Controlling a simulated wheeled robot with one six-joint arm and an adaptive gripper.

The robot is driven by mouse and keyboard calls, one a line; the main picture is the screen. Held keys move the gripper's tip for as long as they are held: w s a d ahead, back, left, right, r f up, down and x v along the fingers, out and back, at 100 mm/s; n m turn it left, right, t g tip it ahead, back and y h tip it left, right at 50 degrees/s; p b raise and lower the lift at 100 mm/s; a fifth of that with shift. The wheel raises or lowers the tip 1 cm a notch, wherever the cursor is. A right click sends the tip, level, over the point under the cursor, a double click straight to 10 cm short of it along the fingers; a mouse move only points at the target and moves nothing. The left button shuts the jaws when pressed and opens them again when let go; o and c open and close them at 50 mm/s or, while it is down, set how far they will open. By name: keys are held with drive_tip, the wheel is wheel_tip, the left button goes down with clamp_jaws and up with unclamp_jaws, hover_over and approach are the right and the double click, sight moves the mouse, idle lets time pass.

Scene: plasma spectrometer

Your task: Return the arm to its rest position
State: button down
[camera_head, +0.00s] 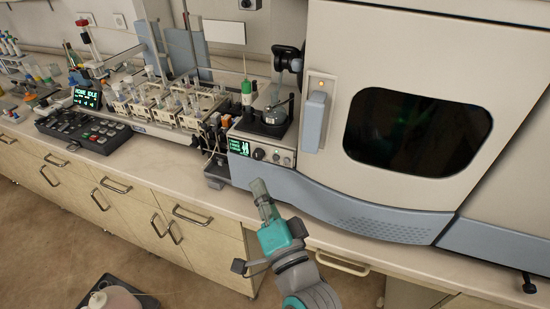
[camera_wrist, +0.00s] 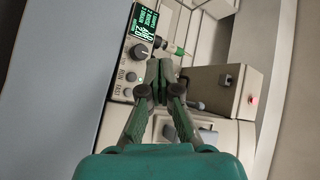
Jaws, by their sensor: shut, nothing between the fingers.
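My gripper (camera_head: 259,187) is in the lower middle of the head view, in front of the blue-grey lower front of the spectrometer (camera_head: 318,177). Its fingers point up and away from my body. In the wrist view my gripper (camera_wrist: 161,68) has its fingertips together with nothing held between them. My teal wrist housing shows behind the fingers in both views.
The control panel with a green display (camera_head: 240,147) is just beyond my gripper; its knob (camera_wrist: 138,52) shows in the wrist view. A sampler with tube racks (camera_head: 165,110) and a keypad (camera_head: 85,130) stand on the bench (camera_head: 150,160) to the left. The floor (camera_head: 60,240) shows at lower left.

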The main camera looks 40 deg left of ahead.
idle(0.5)
drive_tip(key=s+d+f+m+t+h, duration=0.1)
drive_tip(key=s+d+f+t+h, duration=0.15)
drive_tip(key=d+f, duration=0.5)
drive_tip(key=s+d+f+t+h, duration=0.1)
drive_tip(key=d+f+h, duration=0.35)
drive_tip(key=d, duration=0.55)
drive_tip(key=s+d+f+m+t+h, duration=0.1)
drive_tip(key=d+f+h, duration=0.1)
drive_tip(key=d+f, duration=0.6)
drive_tip(key=s+d+f+h, duration=0.2)
drive_tip(key=s+d+h, duration=0.3)
drive_tip(key=s+d, duration=0.6)
drive_tip(key=s+d+r+n+h, duration=0.1)
drive_tip(key=s+d+n+h, duration=0.1)
drive_tip(key=s+d, duration=0.5)
drive_tip(key=s+h, duration=0.1)
drive_tip(key=s, duration=0.4)
drive_tip(key=shift+r+g, duration=0.35)
